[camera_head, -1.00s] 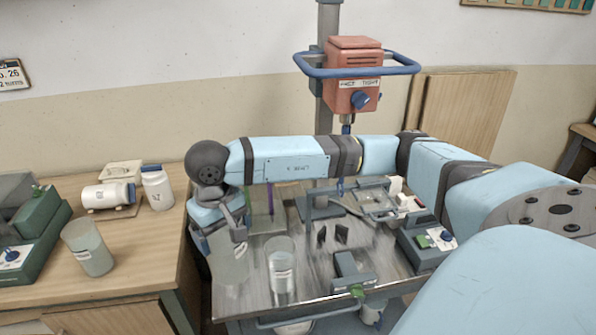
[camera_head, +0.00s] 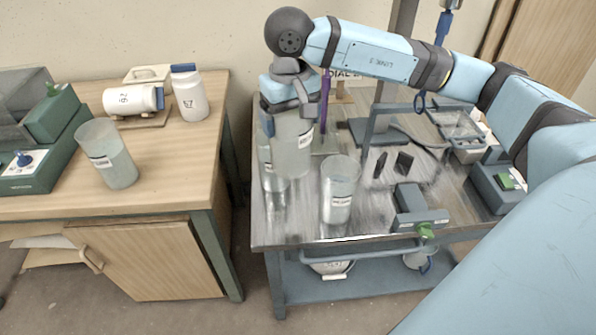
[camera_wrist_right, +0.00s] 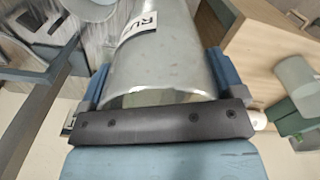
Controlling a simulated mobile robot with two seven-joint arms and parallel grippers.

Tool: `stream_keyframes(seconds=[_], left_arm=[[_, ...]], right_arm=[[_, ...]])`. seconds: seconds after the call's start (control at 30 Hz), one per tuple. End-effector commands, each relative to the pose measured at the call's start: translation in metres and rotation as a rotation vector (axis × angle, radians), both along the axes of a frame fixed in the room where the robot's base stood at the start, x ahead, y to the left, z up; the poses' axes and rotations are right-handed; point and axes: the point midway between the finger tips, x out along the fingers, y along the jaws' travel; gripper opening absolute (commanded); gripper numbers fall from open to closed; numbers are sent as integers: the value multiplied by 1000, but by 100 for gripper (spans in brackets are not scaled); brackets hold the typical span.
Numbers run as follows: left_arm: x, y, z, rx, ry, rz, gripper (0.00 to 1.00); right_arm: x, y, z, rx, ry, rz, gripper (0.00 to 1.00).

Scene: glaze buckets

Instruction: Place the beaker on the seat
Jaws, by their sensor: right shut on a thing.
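My right gripper (camera_head: 288,108) is shut on a clear beaker (camera_head: 292,150) with a white label, held over the left part of the metal-topped cart (camera_head: 300,222). In the right wrist view the beaker (camera_wrist_right: 165,60) stands between the two blue fingers of the gripper (camera_wrist_right: 160,82), its label partly cut off. I cannot tell for sure which part of the cart is the seat; a grey frame with a base (camera_head: 365,130) stands towards the back. My left gripper is not in view.
Another labelled beaker (camera_head: 340,192) stands on the cart, right of the held one. A grey device with a green knob (camera_head: 420,212) is at the front edge. A wooden table (camera_head: 160,160) at left carries a beaker (camera_head: 108,158) and white jars (camera_head: 190,95). A gap separates table and cart.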

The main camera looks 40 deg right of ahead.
Motion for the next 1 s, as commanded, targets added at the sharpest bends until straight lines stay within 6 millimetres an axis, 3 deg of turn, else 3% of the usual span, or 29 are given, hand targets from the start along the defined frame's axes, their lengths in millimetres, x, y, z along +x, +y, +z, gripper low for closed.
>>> stream_keyframes(seconds=[0.1, 0.4, 0.53, 0.77, 1.0], left_arm=[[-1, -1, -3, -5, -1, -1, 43], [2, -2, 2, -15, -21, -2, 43], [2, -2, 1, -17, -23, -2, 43], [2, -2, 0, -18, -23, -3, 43], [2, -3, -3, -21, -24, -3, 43]], right_arm=[[-1, 0, -31, -1, 2, -1, 14], [0, 0, -100, 0, 0, -1, 14], [0, 0, -118, 0, -1, -1, 14], [1, 0, -130, 1, -2, -1, 14], [0, 0, -162, 0, 0, 0, 14]])
